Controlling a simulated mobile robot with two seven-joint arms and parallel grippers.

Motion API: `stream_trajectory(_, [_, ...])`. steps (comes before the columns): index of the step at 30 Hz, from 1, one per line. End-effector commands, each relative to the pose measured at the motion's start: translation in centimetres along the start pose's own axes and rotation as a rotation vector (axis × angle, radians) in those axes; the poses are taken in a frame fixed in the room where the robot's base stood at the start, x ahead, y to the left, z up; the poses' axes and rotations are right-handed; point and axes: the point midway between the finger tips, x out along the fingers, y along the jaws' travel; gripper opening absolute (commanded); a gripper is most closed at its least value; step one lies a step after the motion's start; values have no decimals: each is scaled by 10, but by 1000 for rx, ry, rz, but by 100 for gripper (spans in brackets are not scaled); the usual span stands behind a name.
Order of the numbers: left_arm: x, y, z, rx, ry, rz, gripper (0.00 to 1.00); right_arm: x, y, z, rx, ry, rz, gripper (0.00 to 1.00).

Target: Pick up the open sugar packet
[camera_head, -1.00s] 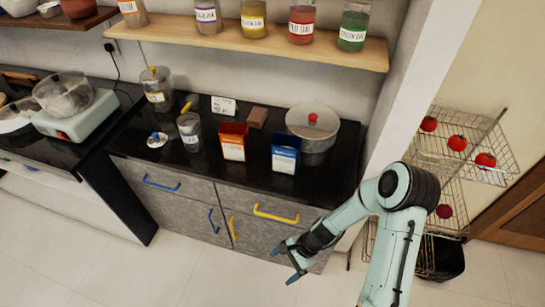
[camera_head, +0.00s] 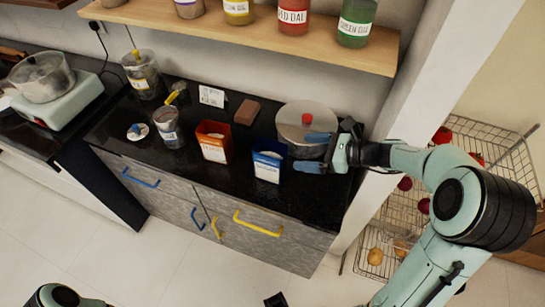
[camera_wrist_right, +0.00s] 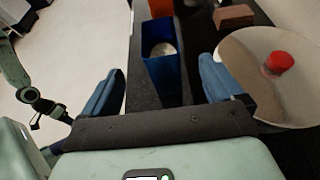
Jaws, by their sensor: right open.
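An open blue packet (camera_head: 268,159) with a white label stands on the black counter; its label is too small to read. In the right wrist view the blue packet (camera_wrist_right: 160,62) has an open top with pale contents and appears between the fingertips, a little ahead of them. My right gripper (camera_head: 310,152) is open and empty, just right of the packet and in front of the steel pot. An open orange packet (camera_head: 214,142) stands to the left of the blue one. Part of my left arm shows at the lower left; its finger state is unclear.
The lidded steel pot (camera_head: 303,122) stands close behind the right gripper, its red knob near a finger. A brown block (camera_head: 247,112), a glass jar (camera_head: 168,127) and a white card (camera_head: 212,96) are on the counter. A shelf (camera_head: 250,27) with jars hangs above.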

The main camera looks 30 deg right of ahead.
Motion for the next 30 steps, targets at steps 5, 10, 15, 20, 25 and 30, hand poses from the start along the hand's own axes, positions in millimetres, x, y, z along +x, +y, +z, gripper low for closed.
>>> stream_trajectory(5, [9,-4,2,-2,-4,-2,51,36,1,-2,0,-4,6,94])
stream_trajectory(10, [14,-6,2,-3,-6,-2,51,63,1,-2,1,-3,5,94])
stream_trajectory(15, [16,-7,2,-3,-7,-2,51,74,0,-1,0,-2,2,94])
stream_trajectory(20, [21,-8,3,-3,-9,-3,51,94,-1,-4,2,-5,5,94])
stream_trajectory(25, [25,-10,3,-4,-10,-3,51,118,-2,-4,0,-3,5,94])
stream_trajectory(30, [26,-10,3,-4,-10,-3,51,125,-3,-4,-1,-1,2,94])
